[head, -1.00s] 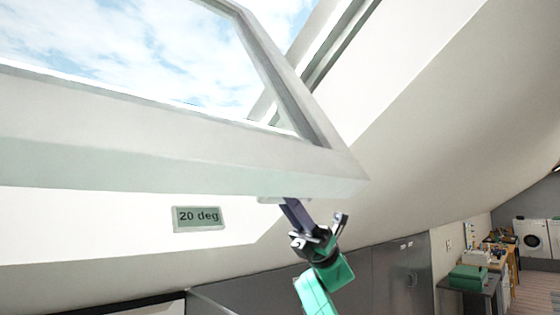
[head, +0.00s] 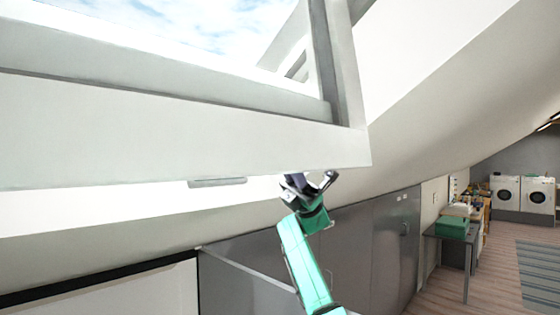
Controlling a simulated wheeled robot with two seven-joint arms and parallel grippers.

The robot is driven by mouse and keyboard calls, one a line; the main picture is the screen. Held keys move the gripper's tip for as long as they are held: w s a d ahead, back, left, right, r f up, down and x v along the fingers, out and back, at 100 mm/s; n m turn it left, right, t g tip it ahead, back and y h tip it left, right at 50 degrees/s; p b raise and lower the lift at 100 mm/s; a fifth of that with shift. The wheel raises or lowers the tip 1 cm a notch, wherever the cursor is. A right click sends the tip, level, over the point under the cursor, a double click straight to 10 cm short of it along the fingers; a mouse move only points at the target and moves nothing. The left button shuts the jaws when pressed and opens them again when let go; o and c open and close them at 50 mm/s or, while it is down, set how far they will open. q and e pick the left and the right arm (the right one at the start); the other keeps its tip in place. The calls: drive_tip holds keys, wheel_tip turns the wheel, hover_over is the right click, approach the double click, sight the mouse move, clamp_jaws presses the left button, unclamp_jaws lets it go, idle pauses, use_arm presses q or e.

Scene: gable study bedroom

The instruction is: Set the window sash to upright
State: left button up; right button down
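The window sash (head: 180,130) is a thick white frame that fills the upper left of the head view. It is tilted, with sky showing through its opening. Its lower edge runs across the picture to a corner at right. My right gripper (head: 292,178) is just below that edge, near the corner. My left gripper is not in view.
Grey cabinets (head: 370,245) stand below and behind my arm. A table with a green box (head: 453,227) is at right, and white washing machines (head: 538,194) are at the far right. The sloped ceiling (head: 440,120) closes in at upper right. Open floor lies at lower right.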

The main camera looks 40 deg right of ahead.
drive_tip(key=shift+w+f, duration=0.1)
drive_tip(key=shift+w, duration=0.15)
drive_tip(key=shift+s, duration=0.2)
drive_tip(key=c, duration=0.8)
unclamp_jaws()
drive_tip(key=shift+a, duration=0.15)
drive_tip(key=shift+c, duration=0.2)
